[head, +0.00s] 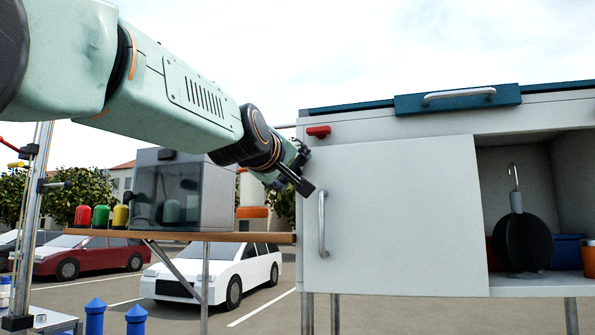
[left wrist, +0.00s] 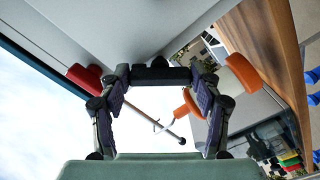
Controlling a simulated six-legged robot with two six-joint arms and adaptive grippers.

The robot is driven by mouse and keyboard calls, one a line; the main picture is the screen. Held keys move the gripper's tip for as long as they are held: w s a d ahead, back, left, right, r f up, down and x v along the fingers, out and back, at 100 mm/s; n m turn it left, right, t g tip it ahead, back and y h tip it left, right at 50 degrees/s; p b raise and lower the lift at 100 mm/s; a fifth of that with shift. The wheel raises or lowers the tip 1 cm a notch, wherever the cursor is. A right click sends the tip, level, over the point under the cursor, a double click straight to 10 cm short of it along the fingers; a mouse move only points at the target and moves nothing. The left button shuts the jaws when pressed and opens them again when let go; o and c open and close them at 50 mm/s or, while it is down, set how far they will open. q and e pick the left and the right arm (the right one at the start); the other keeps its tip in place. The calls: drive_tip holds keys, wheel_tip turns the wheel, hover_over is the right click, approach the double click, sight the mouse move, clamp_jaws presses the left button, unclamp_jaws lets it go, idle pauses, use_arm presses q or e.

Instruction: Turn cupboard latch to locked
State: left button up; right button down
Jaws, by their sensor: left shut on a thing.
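The cupboard (head: 400,215) stands at the right in the head view, with a white front panel that carries a vertical grey handle. My left gripper (head: 300,182) is at the cupboard's upper left edge, left of that handle. In the left wrist view the left gripper (left wrist: 155,78) has its fingers on the two ends of a dark bar (left wrist: 153,74), which appears to be the cupboard latch, against the cupboard's grey surface. The fingers partly hide it, and its exact angle cannot be told. My right gripper is not in view.
A red block (head: 318,131) sticks out at the cupboard's upper left corner, close to the gripper; it also shows in the left wrist view (left wrist: 84,77). A wooden shelf (head: 180,236) with a glass-fronted box stands at the left. A dark pan (head: 523,243) hangs in the open compartment.

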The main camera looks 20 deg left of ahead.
use_arm(q)
drive_tip(key=m, duration=0.2)
drive_tip(key=m+b, duration=0.1)
drive_tip(key=m, duration=0.1)
drive_tip(key=m+b, duration=0.1)
drive_tip(key=m, duration=0.1)
drive_tip(key=shift+s+a+r, duration=0.1)
drive_tip(key=shift+a+r, duration=0.05)
drive_tip(key=shift+r, duration=0.2)
drive_tip(key=shift+r+m+b, duration=0.1)
drive_tip(key=shift+m+b, duration=0.45)
drive_tip(key=shift+m, duration=1.25)
drive_tip(key=o, duration=1.1)
drive_tip(key=shift+f, duration=0.2)
drive_tip(key=shift+o, duration=0.2)
drive_tip(key=shift+f, duration=0.15)
